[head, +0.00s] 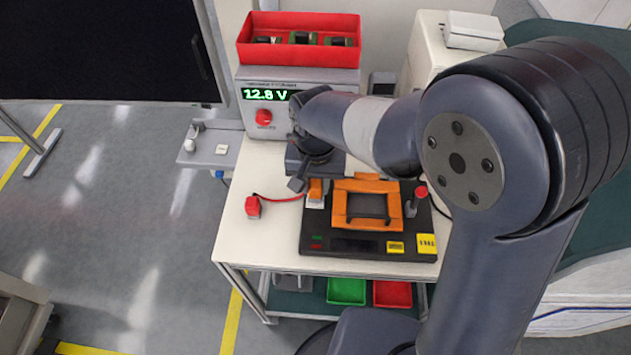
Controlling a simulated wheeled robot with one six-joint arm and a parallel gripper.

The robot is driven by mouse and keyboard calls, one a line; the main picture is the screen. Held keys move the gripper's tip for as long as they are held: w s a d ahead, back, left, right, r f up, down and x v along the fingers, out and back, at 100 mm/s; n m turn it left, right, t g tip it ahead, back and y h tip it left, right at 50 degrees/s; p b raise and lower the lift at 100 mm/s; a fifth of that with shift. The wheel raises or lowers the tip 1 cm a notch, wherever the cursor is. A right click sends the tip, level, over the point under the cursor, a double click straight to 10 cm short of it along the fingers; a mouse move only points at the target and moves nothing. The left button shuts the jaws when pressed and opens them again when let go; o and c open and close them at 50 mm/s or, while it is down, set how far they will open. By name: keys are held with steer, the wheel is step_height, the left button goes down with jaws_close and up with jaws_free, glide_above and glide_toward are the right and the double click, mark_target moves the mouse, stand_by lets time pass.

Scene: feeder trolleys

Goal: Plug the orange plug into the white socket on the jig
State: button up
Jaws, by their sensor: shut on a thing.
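The orange plug (316,187) shows as a small orange block just beside the tip of my gripper (302,184). My gripper is shut on it, with the dark fingers pointing down, partly hidden by my own wrist. The white socket (318,201) is at the left rear of the black jig (318,229), directly under the plug in this view. I cannot tell whether the plug touches the socket, sits in it or is a little above it. A larger orange frame (367,222) lies on the jig to the right of the socket.
A red connector (253,207) on a red cable lies left of the jig on the white table (235,243). A red knob (421,192) stands at the jig's right. Behind is a power unit (264,118) reading 12.8 V, with a red bin (299,54) on top.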

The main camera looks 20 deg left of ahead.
steer(key=shift+f+b, duration=0.45)
steer(key=shift+f, duration=0.15)
steer(key=o, duration=1.1)
steer(key=shift+c, duration=0.2)
steer(key=shift+r, duration=0.1)
step_height(320, 180, up, 11)
steer(key=shift+f, duration=0.15)
step_height(320, 180, down, 11)
steer(key=shift+r, duration=0.25)
stand_by(0.5)
